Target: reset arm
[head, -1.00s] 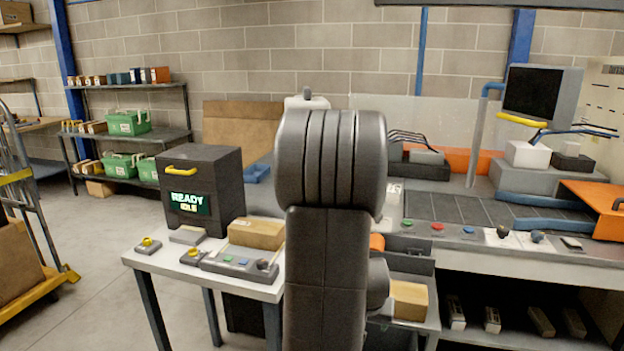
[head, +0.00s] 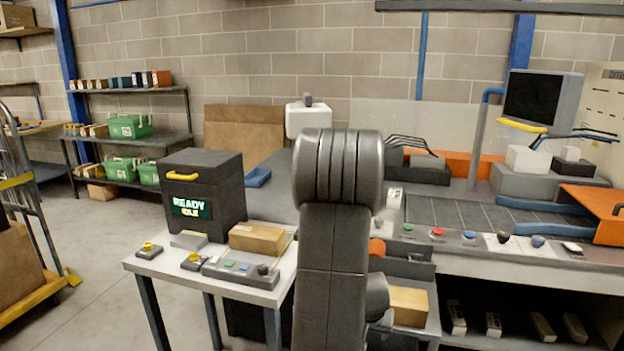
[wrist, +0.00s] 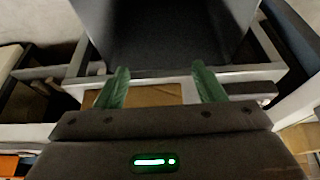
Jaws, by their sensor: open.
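My arm rises in the middle of the head view and hides what lies behind it; my gripper does not show there. In the wrist view my gripper (wrist: 158,88) has two green fingers set wide apart, with nothing held between them. Below and beyond the fingers are a pale frame edge (wrist: 225,82) and a tan surface (wrist: 150,95). A large dark panel (wrist: 165,35) fills the upper middle of that view; I cannot tell what it is.
A white table (head: 265,291) at left holds a dark box with a lit screen (head: 200,190), a cardboard box (head: 258,238) and button panels. A grey bench with a monitor (head: 540,100) stands at right. A yellow-based trolley (head: 35,290) is far left. Floor between is clear.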

